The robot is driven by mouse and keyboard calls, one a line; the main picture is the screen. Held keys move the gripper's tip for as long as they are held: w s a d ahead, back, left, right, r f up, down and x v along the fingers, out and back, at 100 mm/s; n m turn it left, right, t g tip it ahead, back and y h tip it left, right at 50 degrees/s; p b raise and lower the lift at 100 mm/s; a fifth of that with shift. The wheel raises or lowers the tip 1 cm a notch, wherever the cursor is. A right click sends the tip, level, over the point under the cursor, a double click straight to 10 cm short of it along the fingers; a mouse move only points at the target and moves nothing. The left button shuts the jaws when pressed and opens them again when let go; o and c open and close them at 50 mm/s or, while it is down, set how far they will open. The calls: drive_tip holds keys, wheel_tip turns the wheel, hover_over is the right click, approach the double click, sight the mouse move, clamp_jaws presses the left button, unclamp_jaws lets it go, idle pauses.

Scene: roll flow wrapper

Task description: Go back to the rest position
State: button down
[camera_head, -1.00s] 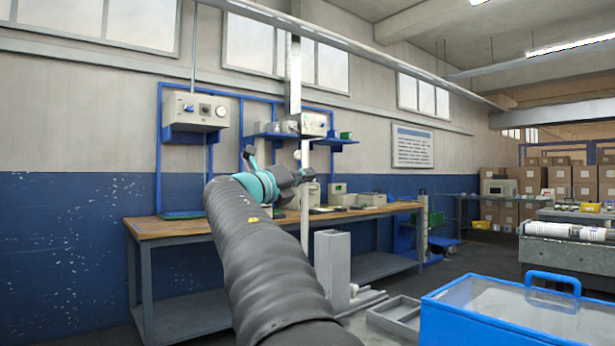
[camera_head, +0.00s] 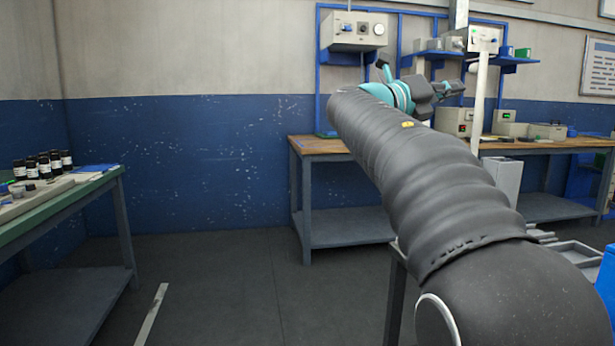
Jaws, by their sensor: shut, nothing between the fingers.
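My arm, in a dark ribbed sleeve, reaches up and away from the lower right of the head view. It ends in a teal wrist joint and my dark gripper (camera_head: 452,88). The gripper is small in the picture, shut and empty. It shows in front of the wall shelf area, above the wooden workbench (camera_head: 318,147) in the picture. I see no contact with anything. The arm hides part of the bench.
A green-topped table (camera_head: 92,190) with several dark bottles (camera_head: 42,165) stands at the left. A grey control box (camera_head: 354,32) hangs on the wall. Boxy devices (camera_head: 453,121) stand on the workbench. A blue bin (camera_head: 606,280) is at the right edge. The floor (camera_head: 235,290) at centre left is clear.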

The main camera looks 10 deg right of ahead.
drive_tip(key=w+f+m+t+y, duration=0.2)
drive_tip(key=w+f+m+y, duration=0.2)
drive_tip(key=f+m, duration=0.6)
drive_tip(key=s+a+f+m+y, duration=0.2)
drive_tip(key=a+f+m+y, duration=0.1)
drive_tip(key=f, duration=0.5)
drive_tip(key=s+a+f+m+y, duration=0.2)
drive_tip(key=f+y, duration=0.1)
drive_tip(key=f, duration=0.5)
drive_tip(key=s+a+f+m+y, duration=0.5)
drive_tip(key=s+a+f, duration=0.4)
drive_tip(key=s, duration=0.4)
drive_tip(key=s+a+f+m+y, duration=0.5)
drive_tip(key=s+a+f+m, duration=0.3)
drive_tip(key=s, duration=0.5)
drive_tip(key=shift+a+f, duration=0.7)
drive_tip(key=shift+f, duration=0.5)
